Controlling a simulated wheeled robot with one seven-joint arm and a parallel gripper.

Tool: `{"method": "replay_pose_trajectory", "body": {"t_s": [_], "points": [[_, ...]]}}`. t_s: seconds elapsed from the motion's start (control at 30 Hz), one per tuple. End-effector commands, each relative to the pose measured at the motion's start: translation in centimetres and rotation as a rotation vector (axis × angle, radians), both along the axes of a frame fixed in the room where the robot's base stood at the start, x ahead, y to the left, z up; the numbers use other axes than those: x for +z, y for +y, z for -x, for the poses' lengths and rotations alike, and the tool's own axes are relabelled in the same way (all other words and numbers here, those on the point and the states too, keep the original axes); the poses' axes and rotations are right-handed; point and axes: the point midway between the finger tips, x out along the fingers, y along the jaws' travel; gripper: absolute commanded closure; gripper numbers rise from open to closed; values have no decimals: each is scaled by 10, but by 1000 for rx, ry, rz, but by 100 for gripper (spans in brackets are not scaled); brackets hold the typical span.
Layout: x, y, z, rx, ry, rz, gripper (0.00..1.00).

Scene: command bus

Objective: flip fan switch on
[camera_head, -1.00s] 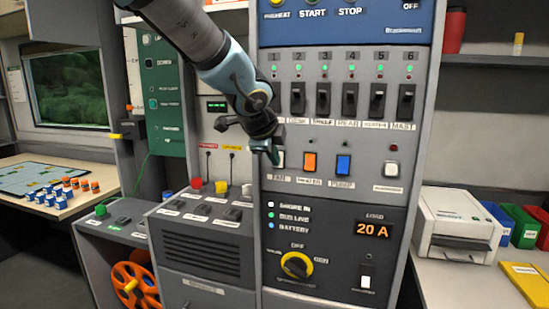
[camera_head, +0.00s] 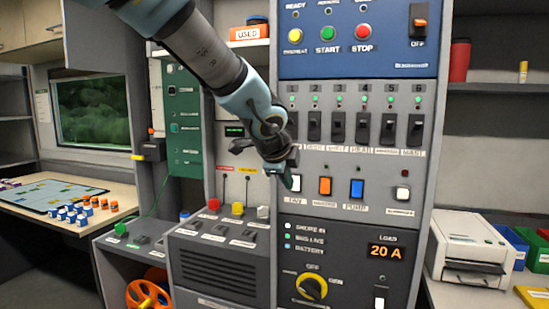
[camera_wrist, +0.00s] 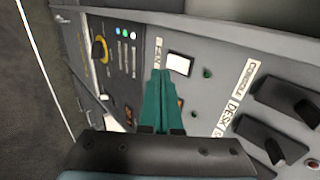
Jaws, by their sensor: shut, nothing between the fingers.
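The fan switch (camera_head: 295,183) is a white rocker on the grey panel, above a label reading FAN. It shows in the wrist view as a white square (camera_wrist: 179,64) beside the FAN label. My gripper (camera_head: 290,180) is shut and empty, its green fingertips at the left edge of the fan switch in the head view. In the wrist view the closed fingers (camera_wrist: 157,82) end close beside the white rocker. I cannot tell whether they touch it.
An orange rocker (camera_head: 325,186), a blue rocker (camera_head: 357,188) and another white rocker (camera_head: 402,193) sit in the same row. Black breaker switches (camera_head: 338,126) run above them. A yellow-and-black rotary knob (camera_head: 312,288) and an orange load display (camera_head: 385,251) are below.

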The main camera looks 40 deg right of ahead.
Motion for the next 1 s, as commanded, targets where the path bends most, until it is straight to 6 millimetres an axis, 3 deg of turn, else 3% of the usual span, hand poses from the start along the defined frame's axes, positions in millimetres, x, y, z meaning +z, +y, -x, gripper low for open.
{"method": "replay_pose_trajectory", "body": {"t_s": [0.6,1.0], "points": [[64,48,30,1,-3,3,100],[73,58,37,0,0,0,100]]}}
